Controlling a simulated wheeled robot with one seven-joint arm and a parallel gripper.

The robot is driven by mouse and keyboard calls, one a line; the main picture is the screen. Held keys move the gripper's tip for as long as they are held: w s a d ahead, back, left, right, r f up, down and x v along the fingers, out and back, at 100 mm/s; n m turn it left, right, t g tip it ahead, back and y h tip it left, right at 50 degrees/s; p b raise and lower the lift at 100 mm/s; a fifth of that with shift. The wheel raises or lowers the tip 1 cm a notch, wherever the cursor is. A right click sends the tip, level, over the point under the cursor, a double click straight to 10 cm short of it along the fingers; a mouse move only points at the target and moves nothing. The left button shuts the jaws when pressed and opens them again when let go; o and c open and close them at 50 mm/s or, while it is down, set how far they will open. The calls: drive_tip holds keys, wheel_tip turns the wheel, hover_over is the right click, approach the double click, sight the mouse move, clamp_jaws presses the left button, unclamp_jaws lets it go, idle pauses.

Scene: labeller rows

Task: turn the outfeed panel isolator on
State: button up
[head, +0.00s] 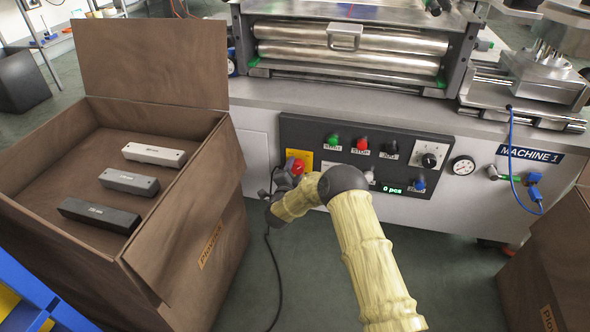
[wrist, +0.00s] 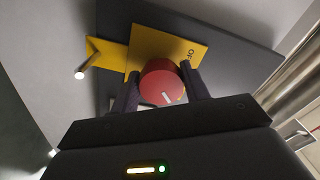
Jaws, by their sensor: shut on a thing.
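The isolator is a red rotary knob (wrist: 163,84) on a yellow plate (wrist: 187,42) with part of the word OFF showing near its right edge. In the head view the knob (head: 298,166) sits at the left end of the dark control panel (head: 310,128). My gripper (wrist: 158,92) is shut on the knob, with one dark finger on each side of it. A pale mark shows on the knob's face. In the head view my gripper (head: 287,178) and arm hide much of the plate and the panel's lower left.
The panel also carries a green button (head: 333,140), a red button (head: 362,144), a black button (head: 391,147), a selector dial (head: 429,158) and a display (head: 392,190) reading 0 pcs. A brown carton (head: 205,258) with several bars stands close on the left. A dark cable hangs below my gripper.

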drive_tip(key=shift+a+f, duration=0.1)
drive_tip(key=shift+f, duration=0.05)
drive_tip(key=o, duration=1)
drive_tip(key=shift+s, duration=0.1)
drive_tip(key=s+a+p, duration=0.1)
drive_tip(key=s+p, duration=0.1)
drive_tip(key=s, duration=0.3)
drive_tip(key=s+p, duration=0.3)
drive_tip(key=s, duration=0.3)
drive_tip(key=s+a+p, duration=0.1)
drive_tip(key=s+p, duration=0.1)
drive_tip(key=s, duration=0.4)
drive_tip(key=shift+a, duration=0.3)
